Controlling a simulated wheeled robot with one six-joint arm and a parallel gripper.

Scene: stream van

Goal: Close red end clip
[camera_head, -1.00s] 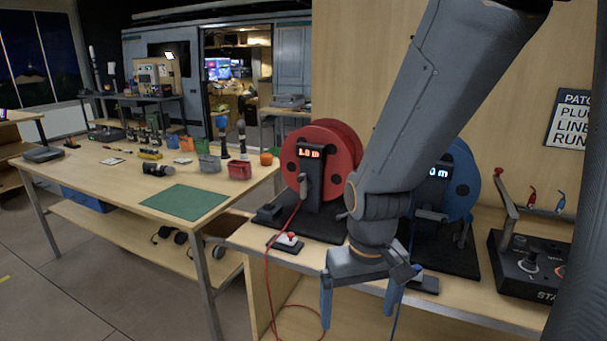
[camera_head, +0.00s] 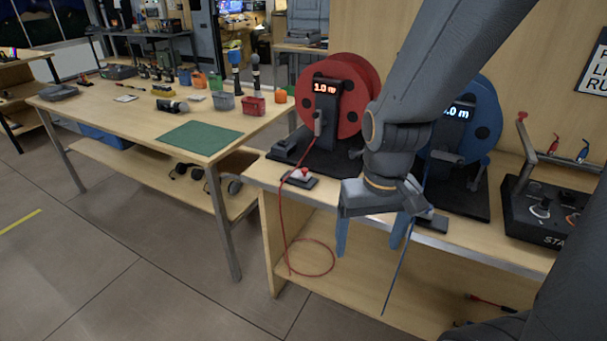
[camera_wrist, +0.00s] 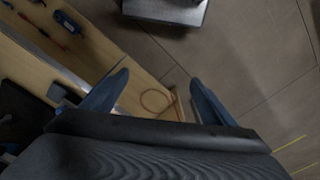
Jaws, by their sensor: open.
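The red reel (camera_head: 340,95) stands on the counter with a display that seems to read 1.0 m. Its red cable (camera_head: 283,215) runs down over the counter's front edge to a loop below. A small red-and-white piece on a dark base (camera_head: 300,176) sits beside the cable at that edge; it may be the red end clip, but whether it is open or shut is too small to tell. My gripper (camera_head: 371,238) is open and empty, pointing down in front of the counter, right of this piece and apart from it. In the wrist view, the red loop (camera_wrist: 157,100) shows beyond my gripper (camera_wrist: 159,79).
The blue reel (camera_head: 470,110) stands behind my arm, its blue cable (camera_head: 398,265) hanging close to my right finger. A control box (camera_head: 540,215) is on the counter's right. Small red (camera_head: 553,144) and blue (camera_head: 583,151) items hang behind it. Floor at left is clear.

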